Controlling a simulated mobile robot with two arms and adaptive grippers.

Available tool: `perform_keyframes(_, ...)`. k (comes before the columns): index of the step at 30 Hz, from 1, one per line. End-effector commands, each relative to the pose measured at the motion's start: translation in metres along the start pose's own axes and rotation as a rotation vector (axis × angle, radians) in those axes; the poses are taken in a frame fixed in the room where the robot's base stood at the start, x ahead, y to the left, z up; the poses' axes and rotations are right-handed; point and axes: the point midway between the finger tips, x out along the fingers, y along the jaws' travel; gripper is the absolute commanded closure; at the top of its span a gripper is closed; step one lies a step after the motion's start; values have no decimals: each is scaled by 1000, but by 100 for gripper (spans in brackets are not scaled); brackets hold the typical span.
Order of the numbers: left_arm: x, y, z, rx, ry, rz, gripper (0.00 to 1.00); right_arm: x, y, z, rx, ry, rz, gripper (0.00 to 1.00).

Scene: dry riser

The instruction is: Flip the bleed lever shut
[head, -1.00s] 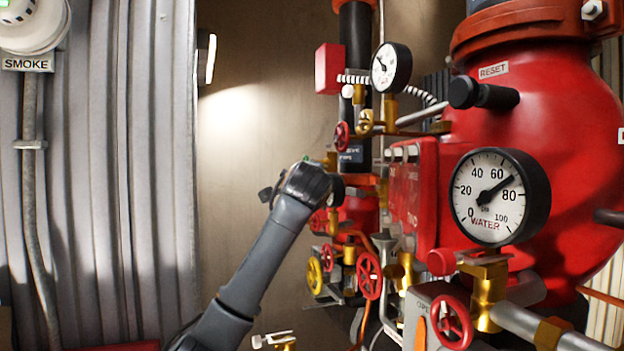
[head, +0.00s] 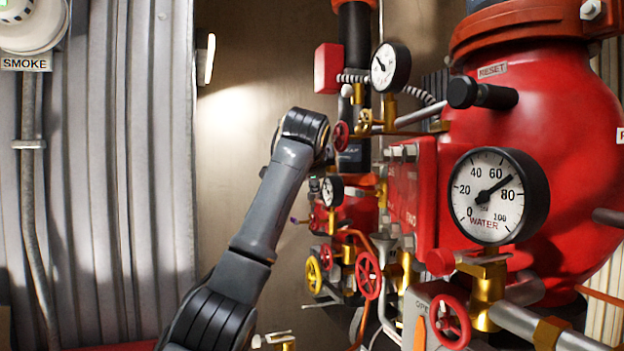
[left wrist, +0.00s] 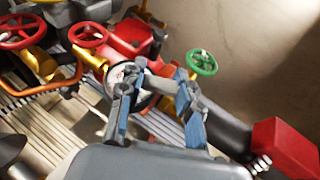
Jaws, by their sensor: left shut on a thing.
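My left arm rises in the head view, with its wrist beside the red pipework. My left gripper (left wrist: 160,78) shows in the left wrist view, its two blue-padded fingers a little apart in front of a small round gauge (left wrist: 122,78). The same small gauge shows in the head view (head: 331,190). A thin purple-tipped piece (head: 295,220), perhaps a lever, sticks out left of the red valve body below it. I cannot tell for sure which part is the bleed lever. My right gripper is not in view.
Red handwheels (head: 368,274) and a yellow one (head: 313,271) stand close below. A green handwheel (left wrist: 202,62) is close to the fingers. A large red valve body (head: 560,150) with a water gauge (head: 488,197) fills the right. The wall at left of the pipes is clear.

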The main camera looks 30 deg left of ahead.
Motion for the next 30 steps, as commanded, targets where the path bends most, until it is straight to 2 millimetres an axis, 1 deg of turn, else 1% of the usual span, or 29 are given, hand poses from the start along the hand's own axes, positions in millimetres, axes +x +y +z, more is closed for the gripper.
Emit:
perform_keyframes(3,-3,1,-2,-26,2,69,98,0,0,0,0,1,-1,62)
perform_keyframes(11,-5,1,-3,-61,-1,155,98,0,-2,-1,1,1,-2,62)
perform_keyframes(27,-5,1,-3,-72,0,178,98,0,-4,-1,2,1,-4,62)
perform_keyframes(28,-5,1,-3,-72,0,178,63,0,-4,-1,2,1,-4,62)
perform_keyframes(29,-5,1,-3,-72,0,178,56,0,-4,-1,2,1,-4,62)
perform_keyframes(30,-5,1,-3,-72,0,177,48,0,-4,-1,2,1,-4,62)
